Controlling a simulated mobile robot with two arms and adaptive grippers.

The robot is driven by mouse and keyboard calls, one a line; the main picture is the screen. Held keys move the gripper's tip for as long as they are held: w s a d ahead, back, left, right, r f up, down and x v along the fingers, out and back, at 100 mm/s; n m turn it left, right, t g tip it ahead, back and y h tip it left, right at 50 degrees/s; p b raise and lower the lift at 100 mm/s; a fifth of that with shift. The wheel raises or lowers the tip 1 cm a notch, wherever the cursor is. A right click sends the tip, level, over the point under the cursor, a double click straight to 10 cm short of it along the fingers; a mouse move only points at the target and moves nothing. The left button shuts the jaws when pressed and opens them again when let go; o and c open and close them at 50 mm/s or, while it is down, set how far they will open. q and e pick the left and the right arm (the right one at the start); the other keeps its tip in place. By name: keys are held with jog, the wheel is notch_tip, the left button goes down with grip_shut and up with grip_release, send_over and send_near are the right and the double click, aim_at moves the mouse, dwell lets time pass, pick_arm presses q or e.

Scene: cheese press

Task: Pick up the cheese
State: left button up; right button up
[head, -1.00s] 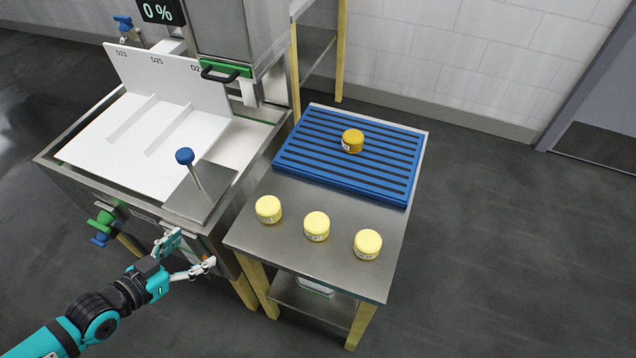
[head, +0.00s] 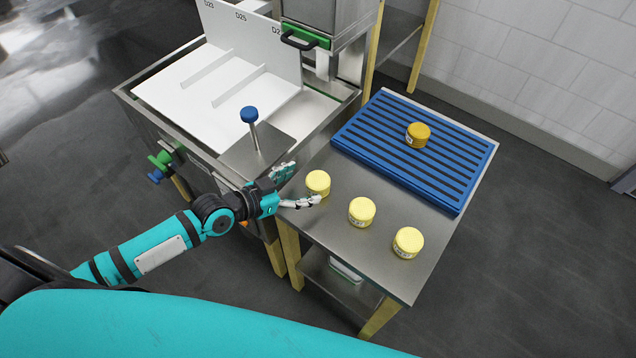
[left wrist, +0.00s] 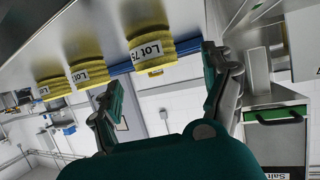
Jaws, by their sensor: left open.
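Three pale yellow cheeses stand in a row on the steel table (head: 350,262): a left one (head: 318,182), a middle one (head: 362,211) and a right one (head: 408,242). A darker orange-yellow cheese (head: 418,133) sits on the blue slatted rack (head: 372,165). My left gripper (head: 304,186) is open and empty at the table's left edge, its fingers beside the left cheese. In the left wrist view, the nearest cheese (left wrist: 150,50), labelled "Lot 75", shows between the open fingers (left wrist: 165,92); I cannot tell whether they touch it. My right gripper is not in view.
A steel basin (head: 150,108) with a white divided board (head: 215,85) and a blue-knobbed plate (head: 250,115) stands left of the table. A press with a green-edged front (head: 305,36) rises behind. The floor to the right is clear.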

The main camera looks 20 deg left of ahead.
aim_at(308, 185)
pick_arm(q)
jog(key=x, duration=0.5)
jog(key=shift+d+f, duration=0.2)
jog(key=shift+f, duration=0.1)
jog(key=shift+s, duration=0.1)
jog(key=c, duration=1.3)
